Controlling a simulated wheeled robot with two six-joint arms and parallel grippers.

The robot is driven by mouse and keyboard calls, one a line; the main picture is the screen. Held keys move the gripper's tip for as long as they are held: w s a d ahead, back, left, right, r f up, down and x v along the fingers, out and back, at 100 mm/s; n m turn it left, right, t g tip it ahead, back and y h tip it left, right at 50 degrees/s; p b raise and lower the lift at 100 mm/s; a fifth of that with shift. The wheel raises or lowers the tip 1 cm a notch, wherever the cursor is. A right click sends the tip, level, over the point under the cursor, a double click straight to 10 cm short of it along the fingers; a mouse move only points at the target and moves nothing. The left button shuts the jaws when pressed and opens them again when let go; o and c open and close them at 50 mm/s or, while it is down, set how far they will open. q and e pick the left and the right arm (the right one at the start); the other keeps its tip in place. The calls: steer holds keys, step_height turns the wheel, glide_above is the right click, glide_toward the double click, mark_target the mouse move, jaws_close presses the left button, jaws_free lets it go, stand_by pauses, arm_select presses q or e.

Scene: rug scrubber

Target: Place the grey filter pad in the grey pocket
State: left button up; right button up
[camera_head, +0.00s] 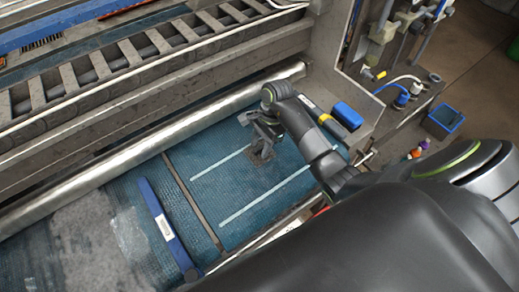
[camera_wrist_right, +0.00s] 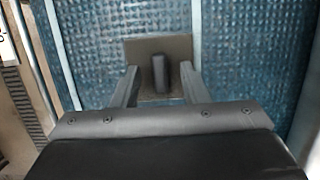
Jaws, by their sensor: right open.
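My right gripper (camera_head: 262,142) is over the blue textured bed, between two white stripes. In the right wrist view its two fingers (camera_wrist_right: 160,88) are open. Between and just beyond them is a flat grey-brown square (camera_wrist_right: 135,50) with a dark grey block (camera_wrist_right: 160,74) standing on it. I cannot tell for sure which of these is the filter pad and which the pocket. Neither finger visibly touches the block. In the head view the grey-brown square (camera_head: 259,158) shows partly beneath the gripper. My left gripper is not in view.
A metal roller (camera_head: 150,138) and slatted frame run along the back. A blue bar (camera_head: 166,228) lies on the bed at left. A blue-topped block (camera_head: 347,115) and a yellow-banded tool (camera_head: 330,121) lie on the right. A blue bin (camera_head: 445,118) stands beyond.

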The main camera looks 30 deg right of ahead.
jaws_close()
steer(key=shift+r, duration=0.1)
stand_by(0.3)
